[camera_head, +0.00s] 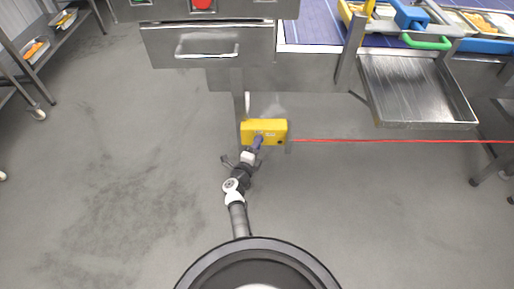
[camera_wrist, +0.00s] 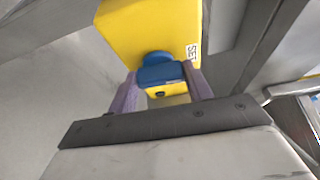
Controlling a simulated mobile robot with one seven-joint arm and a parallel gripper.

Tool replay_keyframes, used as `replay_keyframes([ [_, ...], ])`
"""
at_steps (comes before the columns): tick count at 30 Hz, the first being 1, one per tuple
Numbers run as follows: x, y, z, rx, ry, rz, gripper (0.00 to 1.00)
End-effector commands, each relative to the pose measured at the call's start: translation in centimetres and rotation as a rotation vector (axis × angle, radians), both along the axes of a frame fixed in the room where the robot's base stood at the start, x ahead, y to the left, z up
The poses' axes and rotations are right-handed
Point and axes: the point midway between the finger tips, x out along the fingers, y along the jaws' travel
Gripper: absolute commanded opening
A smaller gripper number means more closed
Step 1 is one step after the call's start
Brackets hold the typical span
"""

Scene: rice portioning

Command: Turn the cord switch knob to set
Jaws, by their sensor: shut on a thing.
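The yellow cord switch box (camera_head: 276,127) is mounted below the machine's frame, with a red cord (camera_head: 400,141) running right from it. In the wrist view the yellow box (camera_wrist: 140,28) fills the top middle and carries a "SET" label (camera_wrist: 192,51) at its right edge. The blue knob (camera_wrist: 157,74) sticks out from the box toward my gripper. My gripper (camera_wrist: 161,92) has a purple finger on each side of the knob and is shut on it. In the head view my gripper (camera_head: 257,143) is at the front of the box and hides part of it.
A steel drawer (camera_head: 208,47) is above the box at the left. A sloping steel tray (camera_head: 415,90) is at the right, above the red cord. A conveyor (camera_head: 315,22) with trays runs along the top. A rack (camera_head: 62,35) stands at the far left. The grey floor around my arm is clear.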

Motion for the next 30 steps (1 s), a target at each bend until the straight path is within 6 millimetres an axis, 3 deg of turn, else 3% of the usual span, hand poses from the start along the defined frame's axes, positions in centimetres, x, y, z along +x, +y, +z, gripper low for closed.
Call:
replay_keyframes([
  [20, -0.09, -0.08, -0.14, -0.067, 0.003, -0.002, 0.27],
  [21, -0.09, -0.08, -0.14, -0.067, 0.003, -0.002, 0.53],
  [25, -0.06, -0.07, -0.12, -0.066, 0.002, -0.001, 0.70],
  [30, -0.04, -0.04, -0.09, -0.065, 0.001, -0.001, 0.72],
])
